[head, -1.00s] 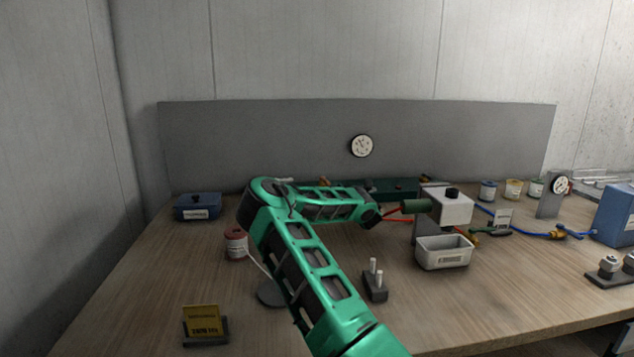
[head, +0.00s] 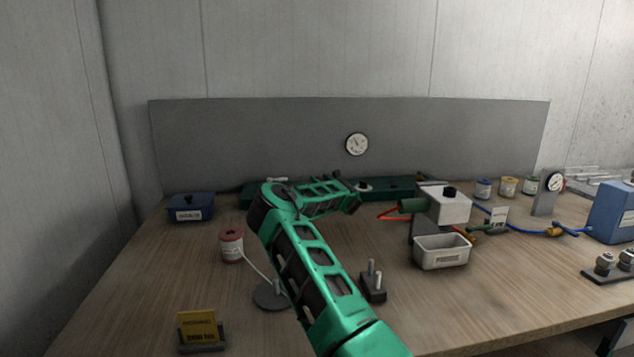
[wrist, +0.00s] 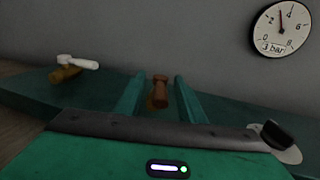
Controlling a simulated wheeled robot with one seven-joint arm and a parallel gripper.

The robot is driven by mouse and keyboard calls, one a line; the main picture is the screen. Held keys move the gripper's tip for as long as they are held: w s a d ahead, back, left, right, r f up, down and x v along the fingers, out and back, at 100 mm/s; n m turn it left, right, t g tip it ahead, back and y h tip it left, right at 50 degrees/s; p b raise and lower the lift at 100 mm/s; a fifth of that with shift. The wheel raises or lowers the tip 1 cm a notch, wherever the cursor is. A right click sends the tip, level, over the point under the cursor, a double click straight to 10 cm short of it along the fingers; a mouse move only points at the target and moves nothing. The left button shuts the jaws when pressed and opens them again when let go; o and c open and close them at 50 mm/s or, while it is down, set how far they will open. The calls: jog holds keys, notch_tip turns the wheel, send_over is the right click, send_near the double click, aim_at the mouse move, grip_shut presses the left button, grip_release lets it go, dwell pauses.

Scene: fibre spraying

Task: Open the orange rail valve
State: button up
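The orange rail valve (wrist: 160,92) shows its brownish-orange handle in the wrist view, standing at the dark green rail (wrist: 235,112). My gripper (wrist: 157,79) is open, with one green finger on each side of the handle and a visible gap on both sides. I cannot tell how deep the handle sits between the fingers. In the head view my arm hides the orange valve, and the rail (head: 398,187) shows to the right of my wrist.
A white-handled valve (wrist: 76,63) is left of the orange one. A black knob (wrist: 278,134) is at the right. A gauge (wrist: 281,27) hangs on the grey panel. In the head view, a white box (head: 449,206) and tray (head: 441,253) stand right of my arm.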

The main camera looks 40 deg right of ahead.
jog(key=shift+x, duration=1.05)
jog(key=shift+c, duration=0.6)
